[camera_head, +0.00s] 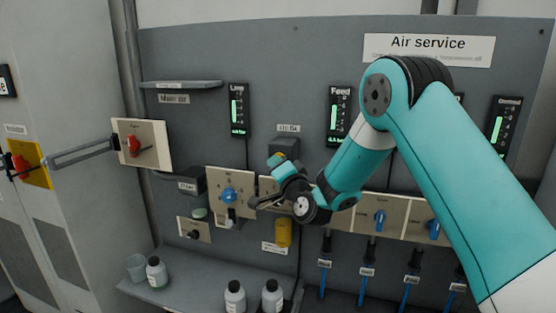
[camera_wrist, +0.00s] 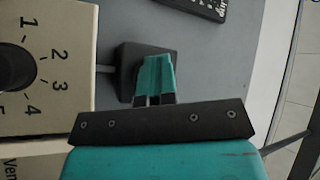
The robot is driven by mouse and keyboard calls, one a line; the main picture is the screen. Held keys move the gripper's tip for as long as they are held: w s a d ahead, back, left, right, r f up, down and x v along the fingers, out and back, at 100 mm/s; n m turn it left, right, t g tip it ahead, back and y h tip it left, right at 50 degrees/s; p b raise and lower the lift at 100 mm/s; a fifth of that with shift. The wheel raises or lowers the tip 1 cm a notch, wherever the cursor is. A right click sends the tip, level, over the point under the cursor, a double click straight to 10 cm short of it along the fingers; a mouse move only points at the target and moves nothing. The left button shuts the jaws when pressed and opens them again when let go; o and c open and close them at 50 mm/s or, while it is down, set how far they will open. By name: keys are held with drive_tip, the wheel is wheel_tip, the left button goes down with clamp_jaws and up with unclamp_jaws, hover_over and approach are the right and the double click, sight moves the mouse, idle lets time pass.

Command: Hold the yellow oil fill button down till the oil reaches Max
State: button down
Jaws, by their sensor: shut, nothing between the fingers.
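My gripper (camera_head: 278,164) is shut and empty, with its teal fingers close to a dark box (camera_head: 285,147) on the grey wall panel. A small yellow spot (camera_head: 276,157), which looks like the yellow button, shows at the fingertips. In the wrist view the shut fingers (camera_wrist: 154,75) overlap the dark box (camera_wrist: 128,58) and hide its front. I cannot tell whether the fingertips touch or press the button. Upright gauges with green bars stand left (camera_head: 238,110) and right (camera_head: 338,115) of the box; a Max mark is too small to read.
A beige numbered dial plate (camera_wrist: 55,90) lies close beside the gripper. A plate with a blue knob (camera_head: 229,195) is to the left, and a yellow cylinder (camera_head: 283,233) is below. Bottles stand on the lower shelf (camera_head: 200,283). A red-handled switch plate (camera_head: 143,145) juts out farther left.

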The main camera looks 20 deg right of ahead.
idle(0.8)
drive_tip(key=shift+s+a, duration=0.5)
drive_tip(key=shift+s, duration=0.15)
drive_tip(key=shift+s, duration=0.1)
drive_tip(key=s+a+p, duration=0.1)
drive_tip(key=s, duration=0.1)
drive_tip(key=s+a+p, duration=0.1)
drive_tip(key=s+a, duration=0.1)
idle(0.4)
